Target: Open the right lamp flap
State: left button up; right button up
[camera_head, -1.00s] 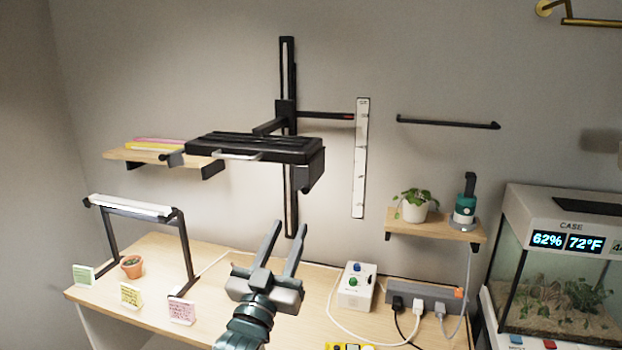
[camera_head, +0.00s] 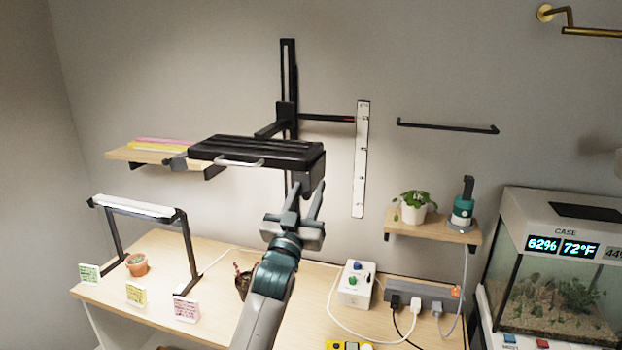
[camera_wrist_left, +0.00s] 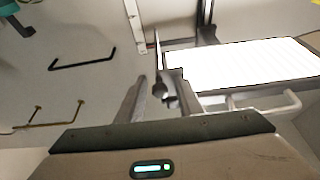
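The black lamp (camera_head: 250,149) hangs on a vertical wall rail, with a pale handle along its front. Its lit underside (camera_wrist_left: 245,65) is bright white in the left wrist view. The right lamp flap (camera_head: 314,164) is a dark piece hanging down at the lamp's right end. My left gripper (camera_head: 307,187) is just below it, fingers pointing up. In the left wrist view, the open fingers (camera_wrist_left: 160,80) stand either side of a narrow dark part at the lamp's end; I cannot tell whether they touch it. My right gripper is not in view.
A shelf (camera_head: 130,155) is left of the lamp. A white scale strip (camera_head: 361,160) and a plant shelf (camera_head: 430,234) are to the right. Below, the desk (camera_head: 215,290) holds a bar lamp (camera_head: 130,207), pots, cards, a control box (camera_head: 356,287) and cables. A terrarium (camera_head: 550,280) stands at right.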

aim_at(316, 176)
pick_arm(q)
jog(key=shift+x, duration=1.2)
grip_shut()
jog(key=shift+a+p, duration=0.15)
jog(key=shift+p, duration=0.15)
